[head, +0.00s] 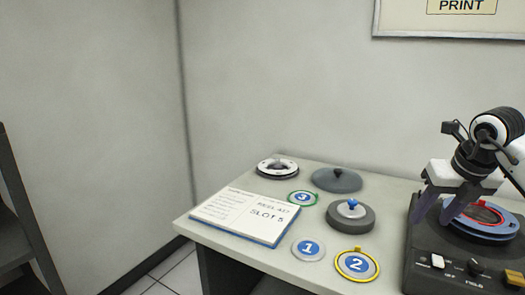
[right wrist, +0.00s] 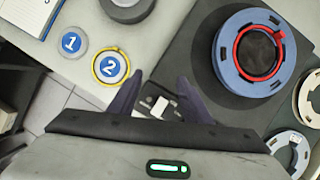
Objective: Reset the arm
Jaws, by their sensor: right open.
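My right gripper (head: 430,218) is at the right of the head view, its two dark purple fingers apart and pointing down over the dark machine (head: 420,268). A blue ring (head: 500,232) with a red ring in it sits on the machine, partly hidden behind the fingers. In the right wrist view the open fingers (right wrist: 159,80) have nothing between them. The blue ring (right wrist: 226,72) lies to their right there, apart from them. My left gripper is in neither view.
The pale table (head: 290,262) holds an open booklet (head: 258,214), discs marked 1 (head: 309,248), 2 (head: 357,264) and 3 (head: 302,198), a grey blue-knobbed piece (head: 350,217), a grey lid (head: 337,181) and a black-and-white round piece (head: 277,168). A dark shelf (head: 22,220) stands far left.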

